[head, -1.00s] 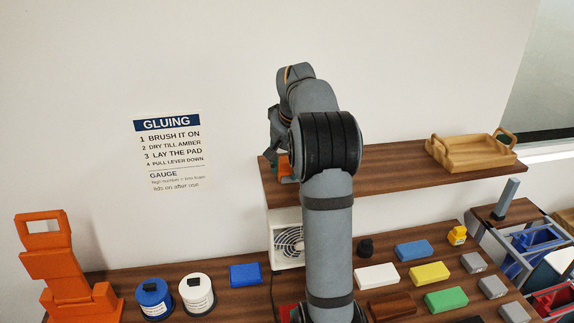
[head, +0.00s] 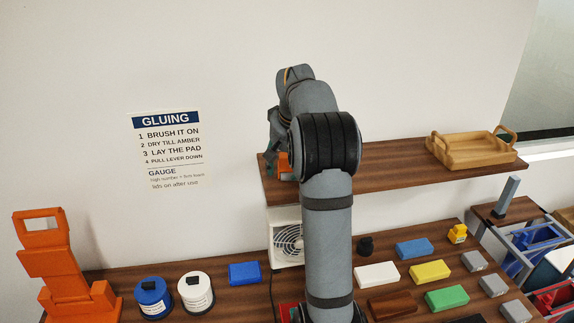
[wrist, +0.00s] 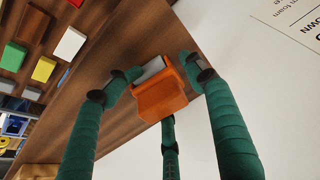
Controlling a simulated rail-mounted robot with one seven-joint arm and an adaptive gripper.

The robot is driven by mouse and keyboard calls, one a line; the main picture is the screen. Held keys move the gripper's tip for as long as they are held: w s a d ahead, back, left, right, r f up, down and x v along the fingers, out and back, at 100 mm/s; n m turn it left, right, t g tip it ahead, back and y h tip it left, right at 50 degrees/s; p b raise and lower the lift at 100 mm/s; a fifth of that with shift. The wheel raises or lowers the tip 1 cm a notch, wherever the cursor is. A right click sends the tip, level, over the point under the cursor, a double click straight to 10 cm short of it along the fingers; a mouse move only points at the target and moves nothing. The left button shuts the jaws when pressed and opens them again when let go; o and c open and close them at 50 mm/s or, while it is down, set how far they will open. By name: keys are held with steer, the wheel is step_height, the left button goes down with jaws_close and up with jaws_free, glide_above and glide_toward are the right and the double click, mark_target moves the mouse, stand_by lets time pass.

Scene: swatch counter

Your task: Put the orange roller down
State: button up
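The orange roller (wrist: 160,97), a blocky orange piece with a grey part on its upper side, rests at the left end of the wall shelf (wrist: 110,115). In the head view the orange roller (head: 284,166) shows partly, behind my arm. My gripper (wrist: 163,75) has green fingers spread around the roller, one on each side and one below it; it looks open, with the fingertips very close to the roller. In the head view my gripper (head: 271,150) is mostly hidden by my arm, so contact is hard to judge.
A wooden tray (head: 433,151) stands at the shelf's right end. The shelf between is clear. On the counter below are a fan (head: 287,240), coloured blocks, blue and white tubs (head: 196,291), and an orange lever press (head: 52,262) at left.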

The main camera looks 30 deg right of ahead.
steer(key=shift+r, duration=0.35)
steer(key=d+v, duration=0.1)
steer(key=v, duration=0.9)
steer(key=shift+s+a+r+p, duration=0.2)
steer(key=shift+a+r+p, duration=0.15)
steer(key=shift+p, duration=0.1)
steer(key=shift+f, duration=0.1)
steer(key=x, duration=0.9)
steer(key=shift+w+a, duration=0.2)
steer(key=shift+w, duration=0.05)
steer(key=shift+w+d+f, duration=0.1)
steer(key=shift+w+f, duration=0.05)
steer(key=shift+f, duration=0.45)
steer(key=shift+r, duration=0.1)
